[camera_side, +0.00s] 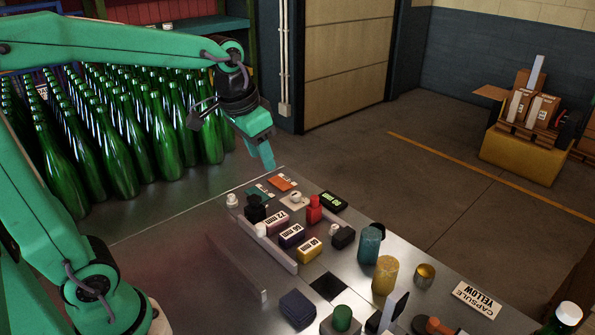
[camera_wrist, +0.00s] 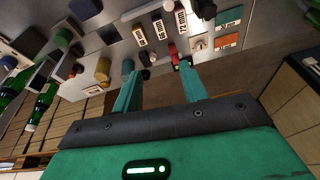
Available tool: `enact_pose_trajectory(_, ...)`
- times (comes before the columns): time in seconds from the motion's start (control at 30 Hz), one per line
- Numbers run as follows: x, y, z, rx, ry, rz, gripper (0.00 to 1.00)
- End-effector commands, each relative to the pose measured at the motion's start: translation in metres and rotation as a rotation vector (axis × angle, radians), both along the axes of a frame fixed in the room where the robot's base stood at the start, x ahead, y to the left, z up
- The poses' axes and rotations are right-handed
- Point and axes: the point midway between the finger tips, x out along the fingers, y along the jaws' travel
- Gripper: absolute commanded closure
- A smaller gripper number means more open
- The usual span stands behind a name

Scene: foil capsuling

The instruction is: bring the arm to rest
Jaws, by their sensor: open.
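My gripper (camera_side: 268,162) hangs from my green arm above the far end of the metal bench (camera_side: 185,215), pointing down, clear of the small parts. In the wrist view my gripper (camera_wrist: 157,80) shows two green fingers spread apart with nothing between them. A red bottle-shaped piece (camera_side: 314,210) stands on the bench below; it also shows in the wrist view (camera_wrist: 173,52), beyond the fingers. How high the fingertips are above the bench I cannot tell exactly.
Several green bottles (camera_side: 115,140) stand packed at left. Labelled size blocks (camera_side: 291,235), orange (camera_side: 283,183) and teal cards, a blue cylinder (camera_side: 369,245) and a yellow cylinder (camera_side: 385,276) crowd the bench's right part. Open floor (camera_side: 420,180) lies beyond.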

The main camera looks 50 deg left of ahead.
Motion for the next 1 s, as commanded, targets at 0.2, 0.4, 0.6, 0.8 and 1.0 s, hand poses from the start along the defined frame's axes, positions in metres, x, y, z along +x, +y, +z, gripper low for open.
enact_pose_trajectory(0.2, -0.043, -0.003, 0.004, -0.012, -0.066, 0.032, 0.57)
enact_pose_trajectory(0.4, -0.08, -0.005, 0.0, -0.025, -0.124, 0.06, 0.57)
enact_pose_trajectory(0.6, -0.109, -0.007, -0.01, -0.038, -0.173, 0.083, 0.57)
enact_pose_trajectory(0.8, -0.123, -0.008, -0.017, -0.046, -0.199, 0.096, 0.57)
enact_pose_trajectory(1.0, -0.125, -0.008, -0.018, -0.047, -0.202, 0.099, 0.57)
